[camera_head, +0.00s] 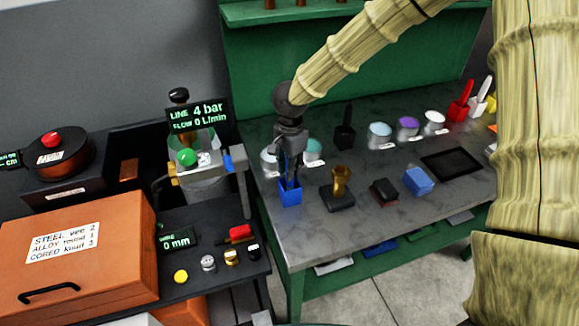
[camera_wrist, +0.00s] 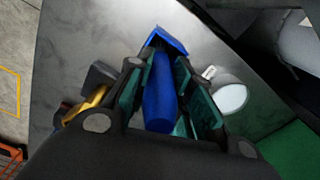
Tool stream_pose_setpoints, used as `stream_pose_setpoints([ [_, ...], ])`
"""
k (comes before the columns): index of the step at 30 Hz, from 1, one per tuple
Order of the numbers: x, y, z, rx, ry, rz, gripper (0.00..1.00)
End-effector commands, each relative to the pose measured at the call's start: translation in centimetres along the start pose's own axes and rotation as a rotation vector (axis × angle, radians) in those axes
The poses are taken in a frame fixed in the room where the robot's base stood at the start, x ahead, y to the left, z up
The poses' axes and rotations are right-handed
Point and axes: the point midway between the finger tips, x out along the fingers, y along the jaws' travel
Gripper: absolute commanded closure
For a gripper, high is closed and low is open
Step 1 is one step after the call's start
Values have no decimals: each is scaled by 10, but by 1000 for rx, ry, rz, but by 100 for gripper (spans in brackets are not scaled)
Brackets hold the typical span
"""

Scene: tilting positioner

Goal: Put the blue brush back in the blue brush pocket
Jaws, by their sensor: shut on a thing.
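The blue brush (camera_wrist: 158,95) is between the fingers of my gripper (camera_wrist: 160,85), which is shut on its handle in the wrist view. The blue brush pocket (camera_head: 290,193) is a small open-topped blue box near the front left corner of the grey bench. In the head view my gripper (camera_head: 289,160) points down directly above the pocket. In the wrist view the pocket's blue edge (camera_wrist: 170,41) shows at the far end of the brush. The brush's lower end is hidden, and I cannot tell how deep it sits in the pocket.
Right of the pocket stand a brass piece on a black base (camera_head: 339,190), a dark red-black block (camera_head: 384,192) and a blue block (camera_head: 419,181). Behind are a black pocket (camera_head: 345,136) and several lidded jars (camera_head: 380,133).

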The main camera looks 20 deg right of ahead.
Motion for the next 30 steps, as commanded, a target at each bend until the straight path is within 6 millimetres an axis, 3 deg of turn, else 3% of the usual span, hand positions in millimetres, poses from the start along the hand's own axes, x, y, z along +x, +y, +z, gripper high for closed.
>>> stream_pose_setpoints([
  [5, 3, 0, 0, 0, -1, 1, 100],
  [6, 2, 0, 0, 0, 0, 1, 71],
  [9, 2, 0, 0, 0, 0, 1, 56],
  [21, -1, 0, 0, -1, 1, -1, 56],
  [30, -46, -1, 0, 1, -1, -4, 56],
])
